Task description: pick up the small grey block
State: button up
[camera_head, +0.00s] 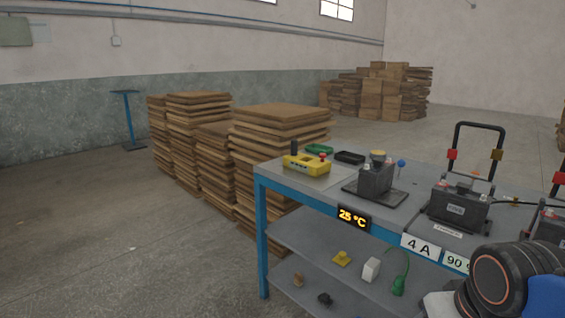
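A small pale grey, nearly white block (371,269) stands on the lower shelf (320,252) of the blue-framed workbench. It is between a yellow knobbed piece (341,258) on its left and a green piece with a looped cord (398,285) on its right. It is apart from the yellow piece. My arm's dark joints with an orange ring fill the lower right corner. My gripper is not in view, so its place relative to the block cannot be seen.
The bench top (415,180) above the shelf carries a yellow control box (306,165), a dark battery (376,178) and another battery (459,207). Board stacks (280,125) stand behind; left floor is clear.

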aim_at(376, 177)
jog(key=i+j+z, duration=0.1)
jog(key=z, duration=0.65)
jog(key=i+j+z, duration=0.25)
jog(key=j, duration=0.35)
jog(key=j+z, duration=0.25)
jog(key=j, duration=0.35)
jog(key=i+j+z, duration=0.1)
jog(key=j+z, duration=0.15)
jog(key=j, duration=0.45)
jog(key=i+j, duration=0.1)
jog(key=j, duration=0.8)
